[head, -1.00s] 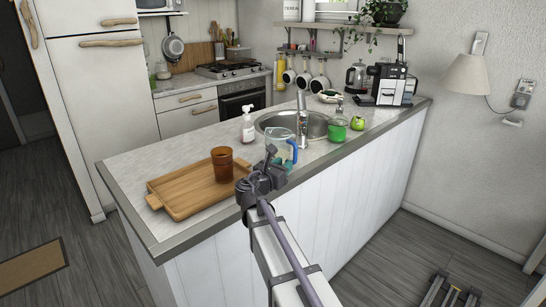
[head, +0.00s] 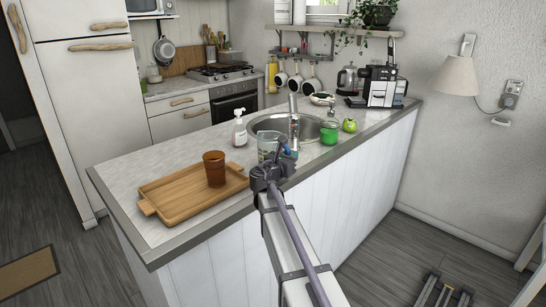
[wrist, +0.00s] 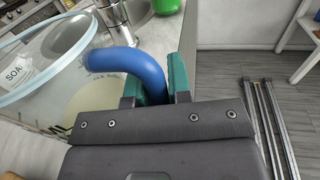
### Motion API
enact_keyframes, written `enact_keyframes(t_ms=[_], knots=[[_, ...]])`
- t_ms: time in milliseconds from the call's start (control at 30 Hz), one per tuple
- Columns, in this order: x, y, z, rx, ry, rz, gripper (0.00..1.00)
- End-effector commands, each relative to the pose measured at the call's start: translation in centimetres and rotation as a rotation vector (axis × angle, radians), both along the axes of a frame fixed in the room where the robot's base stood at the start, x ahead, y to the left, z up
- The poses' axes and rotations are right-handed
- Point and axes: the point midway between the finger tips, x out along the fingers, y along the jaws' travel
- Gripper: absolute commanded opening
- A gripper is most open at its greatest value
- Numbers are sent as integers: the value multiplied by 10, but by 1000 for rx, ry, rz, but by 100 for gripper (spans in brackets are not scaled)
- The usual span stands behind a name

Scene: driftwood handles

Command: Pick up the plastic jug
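The plastic jug (head: 267,147) is clear with a blue handle and stands at the front of the counter by the sink; my gripper hides its lower part in the head view. In the wrist view its clear wall and rim (wrist: 52,72) fill the left, and the curved blue handle (wrist: 128,66) runs between the two green finger pads. My gripper (wrist: 155,85) looks shut on this handle, with the pads close against both sides. In the head view my gripper (head: 277,162) is just in front of the jug. Whether the jug's base touches the counter is hidden.
A wooden tray (head: 180,204) with a brown cup (head: 214,169) on it lies to the left. A soap bottle (head: 239,131), the sink (head: 262,124) with its faucet (head: 294,121) and a green container (head: 329,133) stand close behind and beside the jug.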

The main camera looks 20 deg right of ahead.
Motion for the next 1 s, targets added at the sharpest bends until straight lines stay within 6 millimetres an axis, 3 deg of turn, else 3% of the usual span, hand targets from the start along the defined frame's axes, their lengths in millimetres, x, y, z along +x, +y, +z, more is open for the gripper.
enact_keyframes(t_ms=[200,733,1000], knots=[[0,0,0,0,0,0,0],[0,0,1,0,0,0,0],[0,0,16,0,0,0,0]])
